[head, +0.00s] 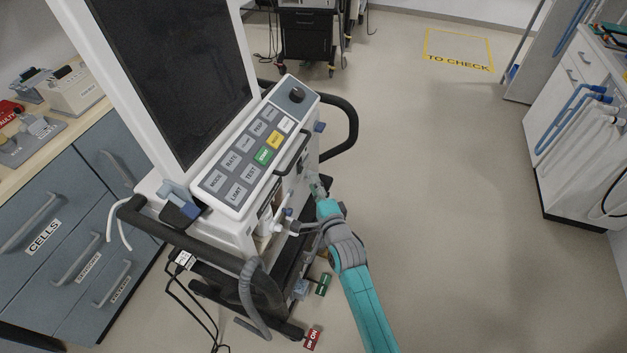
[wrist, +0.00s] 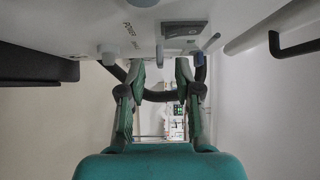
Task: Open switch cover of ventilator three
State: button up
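A white ventilator with a dark screen (head: 180,70) and a button panel (head: 262,150) stands at the centre left in the head view. My gripper (head: 318,187) is at its lower right side, partly hidden by my arm. In the wrist view my gripper (wrist: 161,75) is open, with nothing between its fingers. Just beyond the fingertips is the white housing (wrist: 90,25). It carries a dark framed switch part (wrist: 185,29), with small print to its left. I cannot tell for certain whether this part is the cover or whether it is shut.
A black handle rail (head: 175,230) and a grey hose (head: 250,300) are on the ventilator's near side. Blue drawers (head: 60,215) stand at left and a white cabinet (head: 565,150) at right. Open floor (head: 440,200) lies to the right of the ventilator.

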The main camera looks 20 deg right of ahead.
jog(key=shift+w, duration=0.95)
grip_shut()
notch_tip(320, 180, up, 9)
jog(key=s+d+n+g+h, duration=0.1)
jog(key=d+n+g+h, duration=0.1)
jog(key=n+g+h, duration=0.4)
jog(key=shift+s+f+n+g, duration=0.15)
jog(key=shift+s+n+g, duration=0.2)
jog(key=shift+n+g, duration=1.6)
